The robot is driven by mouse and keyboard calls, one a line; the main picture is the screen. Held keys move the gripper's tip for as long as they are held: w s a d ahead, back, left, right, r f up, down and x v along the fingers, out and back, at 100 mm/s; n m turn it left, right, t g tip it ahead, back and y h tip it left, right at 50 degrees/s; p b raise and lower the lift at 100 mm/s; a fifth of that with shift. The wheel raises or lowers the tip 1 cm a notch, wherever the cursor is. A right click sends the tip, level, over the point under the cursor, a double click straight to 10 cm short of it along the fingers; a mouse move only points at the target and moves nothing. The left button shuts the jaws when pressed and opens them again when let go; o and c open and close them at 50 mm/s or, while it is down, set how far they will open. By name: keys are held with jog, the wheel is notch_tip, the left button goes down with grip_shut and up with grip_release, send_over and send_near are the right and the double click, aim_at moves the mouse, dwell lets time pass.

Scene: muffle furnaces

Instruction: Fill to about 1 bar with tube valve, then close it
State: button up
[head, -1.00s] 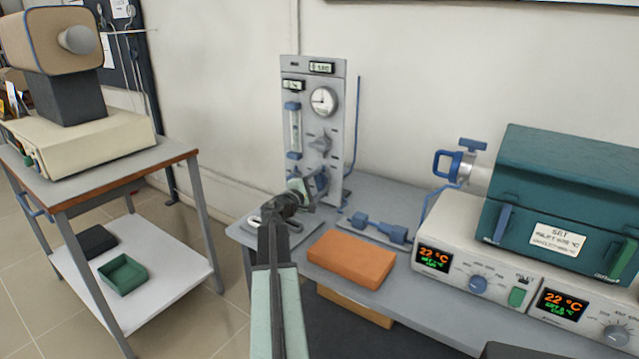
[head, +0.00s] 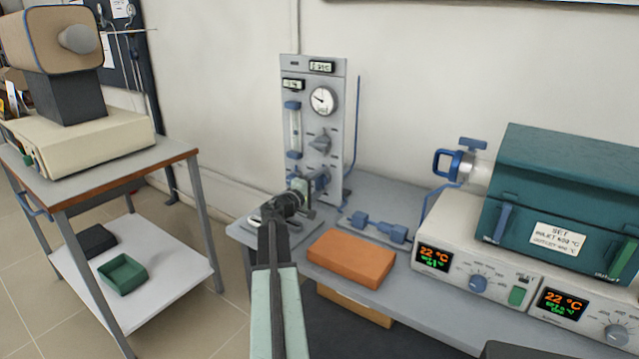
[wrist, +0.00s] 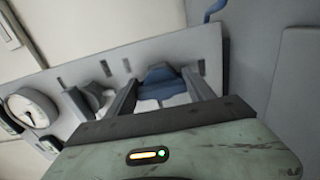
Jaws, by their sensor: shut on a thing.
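A grey gas panel (head: 338,140) stands at the back of the bench. It carries a round white pressure gauge (head: 322,100), a flow tube with blue ends (head: 294,130), a grey knob (head: 322,143) and a blue valve handle (head: 321,180) low down. My gripper (head: 303,188) reaches the panel's lower part. In the wrist view my gripper (wrist: 162,88) is shut on the blue valve handle (wrist: 159,74), one finger on each side. The gauge (wrist: 32,110) also shows there, at the left. The gauge's scale is too small to read.
A blue fitting (head: 380,226) and an orange block (head: 351,258) lie on the bench right of my arm. A teal furnace (head: 560,200) sits on cream control units (head: 470,265) at the right. A cart (head: 120,185) stands at the left.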

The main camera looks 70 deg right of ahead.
jog(key=shift+s, duration=0.2)
jog(key=o, duration=1.4)
jog(key=shift+w, duration=0.1)
jog(key=shift+a, duration=0.15)
jog(key=v, duration=0.7)
jog(key=shift+a, duration=0.25)
